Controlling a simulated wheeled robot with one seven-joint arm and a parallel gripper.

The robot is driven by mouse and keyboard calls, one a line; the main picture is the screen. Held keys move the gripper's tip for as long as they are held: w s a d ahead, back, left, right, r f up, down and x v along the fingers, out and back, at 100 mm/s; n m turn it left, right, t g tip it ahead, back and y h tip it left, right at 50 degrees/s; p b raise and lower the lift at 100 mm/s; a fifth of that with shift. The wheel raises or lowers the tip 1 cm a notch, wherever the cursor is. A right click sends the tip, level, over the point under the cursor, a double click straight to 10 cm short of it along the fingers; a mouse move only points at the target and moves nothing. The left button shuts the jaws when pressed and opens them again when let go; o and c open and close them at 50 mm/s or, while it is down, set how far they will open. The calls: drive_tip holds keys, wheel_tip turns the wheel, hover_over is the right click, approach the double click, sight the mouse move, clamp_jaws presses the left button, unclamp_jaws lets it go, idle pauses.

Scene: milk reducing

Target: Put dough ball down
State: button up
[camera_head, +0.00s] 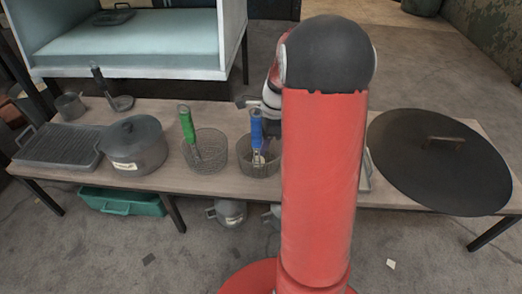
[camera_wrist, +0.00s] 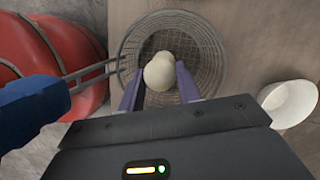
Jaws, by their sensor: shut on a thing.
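A pale dough ball (camera_wrist: 158,72) shows between the fingertips of my gripper (camera_wrist: 160,88) in the wrist view. My gripper is shut on it. The ball is over or inside a round wire basket (camera_wrist: 205,52); its height above the basket floor is hard to tell. In the head view my arm hides most of my gripper, beside the basket with the blue handle (camera_head: 256,126). A small pale patch shows in that basket (camera_head: 262,170), too small to be sure of.
The blue handle (camera_wrist: 35,108) is close left of my gripper. A white bowl or cup (camera_wrist: 288,102) is at the right. A green-handled basket (camera_head: 206,152), a lidded pot (camera_head: 135,145) and a large dark lid (camera_head: 440,165) stand on the table (camera_head: 85,180).

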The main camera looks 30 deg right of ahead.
drive_tip(key=shift+f, duration=1.45)
drive_tip(key=shift+f+b, duration=0.3)
drive_tip(key=o, duration=0.7)
drive_tip(key=shift+o, duration=0.2)
drive_tip(key=w+p+v, duration=0.1)
drive_tip(key=p+v, duration=0.2)
drive_tip(key=v, duration=0.9)
drive_tip(key=shift+s+r, duration=0.35)
drive_tip(key=shift+s, duration=0.1)
drive_tip(key=shift+a, duration=0.1)
